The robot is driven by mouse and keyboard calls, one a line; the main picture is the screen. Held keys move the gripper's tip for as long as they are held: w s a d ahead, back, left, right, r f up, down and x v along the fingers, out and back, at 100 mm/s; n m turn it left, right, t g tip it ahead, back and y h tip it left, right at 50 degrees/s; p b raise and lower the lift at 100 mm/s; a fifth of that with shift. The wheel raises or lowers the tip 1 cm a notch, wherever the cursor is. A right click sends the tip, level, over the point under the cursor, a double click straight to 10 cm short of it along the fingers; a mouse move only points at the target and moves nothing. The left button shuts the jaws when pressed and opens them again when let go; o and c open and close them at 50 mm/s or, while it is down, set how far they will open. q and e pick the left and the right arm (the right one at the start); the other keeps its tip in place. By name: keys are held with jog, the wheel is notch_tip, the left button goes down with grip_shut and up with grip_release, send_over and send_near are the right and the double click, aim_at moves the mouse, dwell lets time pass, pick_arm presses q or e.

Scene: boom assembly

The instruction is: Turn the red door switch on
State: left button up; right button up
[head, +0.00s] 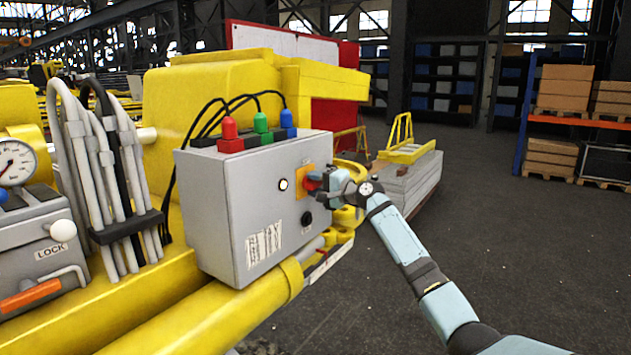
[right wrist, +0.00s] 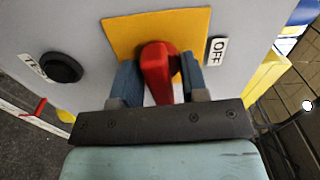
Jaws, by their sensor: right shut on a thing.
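The red door switch (right wrist: 157,68) sits on a yellow-orange plate on the grey control box. My right gripper (right wrist: 160,80) is shut on the red switch, one blue fingertip on each side of its handle. In the head view the right gripper (head: 325,184) reaches the box front from the right and mostly hides the switch (head: 313,180). An OFF label (right wrist: 217,51) stands to the right of the switch in the wrist view. The grey control box (head: 222,205) is mounted on the yellow machine. My left gripper is not in view.
A lit white round light (head: 283,184) and a black knob (head: 307,218) are on the box front. Red, green and blue connectors (head: 260,124) with black cables stand on top. A gauge panel (head: 35,235) is at the left. Open floor (head: 500,220) lies to the right.

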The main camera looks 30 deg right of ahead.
jog(key=shift+r+m, duration=0.1)
jog(key=shift+m, duration=0.3)
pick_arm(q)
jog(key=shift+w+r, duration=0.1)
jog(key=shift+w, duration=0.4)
pick_arm(e)
jog(key=o, duration=0.6)
jog(key=shift+c, duration=0.2)
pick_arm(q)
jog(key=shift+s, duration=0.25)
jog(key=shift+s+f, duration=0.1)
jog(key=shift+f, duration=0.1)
pick_arm(e)
jog(key=shift+d, duration=0.1)
